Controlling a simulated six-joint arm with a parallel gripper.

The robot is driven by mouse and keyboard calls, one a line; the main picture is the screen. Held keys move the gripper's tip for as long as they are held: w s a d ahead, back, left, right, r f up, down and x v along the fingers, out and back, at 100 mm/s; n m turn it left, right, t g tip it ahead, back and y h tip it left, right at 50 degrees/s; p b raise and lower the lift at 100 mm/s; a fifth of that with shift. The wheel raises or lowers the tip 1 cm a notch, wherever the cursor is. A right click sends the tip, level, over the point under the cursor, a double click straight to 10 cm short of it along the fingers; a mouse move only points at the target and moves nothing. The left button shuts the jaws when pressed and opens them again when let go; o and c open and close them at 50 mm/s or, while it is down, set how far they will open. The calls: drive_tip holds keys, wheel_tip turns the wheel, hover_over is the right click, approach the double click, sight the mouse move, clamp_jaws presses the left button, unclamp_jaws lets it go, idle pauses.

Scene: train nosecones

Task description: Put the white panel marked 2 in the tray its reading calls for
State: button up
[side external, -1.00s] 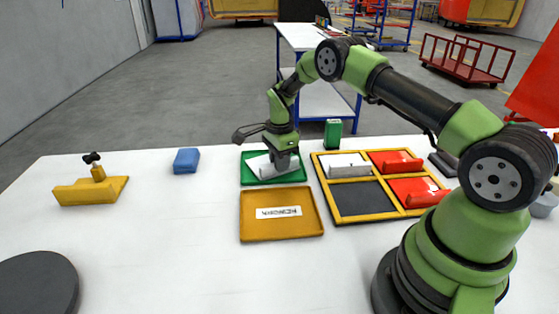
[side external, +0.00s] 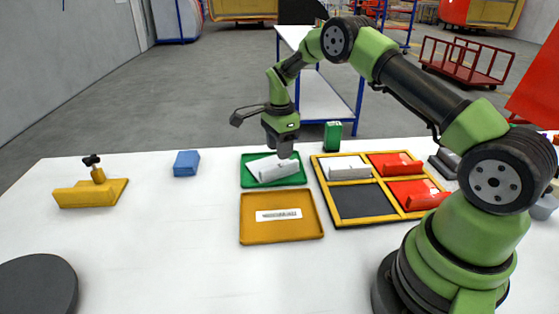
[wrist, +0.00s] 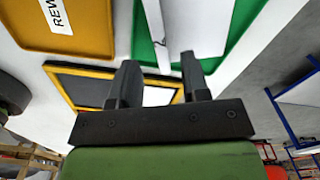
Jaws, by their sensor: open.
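A white panel (side external: 276,171) lies in the green tray (side external: 246,181). Both also show in part in the wrist view, the panel (wrist: 196,25) at the top and the tray (wrist: 143,45) around it. My gripper (side external: 285,150) is open and empty just above the panel, apart from it; its two dark fingers (wrist: 157,68) are spread in the wrist view. A second white panel (side external: 347,171) lies in a compartment of the yellow-framed rack (side external: 337,222). No number is legible on either panel. An orange tray (side external: 260,234) lies nearer the camera; its label starts "REW" in the wrist view.
Red panels (side external: 398,167) fill the rack's two right compartments; its front left one is empty. A green box (side external: 333,134) stands behind the rack. A blue block (side external: 187,162) and a yellow fixture (side external: 92,188) with a black knob stand left. The front middle table is clear.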

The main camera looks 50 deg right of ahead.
drive_tip(key=s+a+r+n+t, duration=0.1)
drive_tip(key=s+a+r+n, duration=0.2)
drive_tip(key=r, duration=0.5)
drive_tip(key=s+a+r+n+t, duration=0.1)
drive_tip(key=s+a+r+n, duration=0.2)
drive_tip(key=r, duration=0.4)
drive_tip(key=s+a+r+n+t, duration=0.1)
drive_tip(key=s+a+r+n, duration=0.15)
drive_tip(key=r, duration=0.55)
drive_tip(key=s+a+n+t+y, duration=0.1)
drive_tip(key=s+a+n+t, duration=0.1)
drive_tip(key=s+n, duration=0.3)
drive_tip(key=s+a+n+t+y, duration=0.1)
drive_tip(key=s+a+n, duration=0.3)
drive_tip(key=s, duration=0.8)
drive_tip(key=shift+s+a+r+n+t, duration=0.25)
drive_tip(key=shift+r+n+t, duration=0.15)
drive_tip(key=shift+t, duration=0.2)
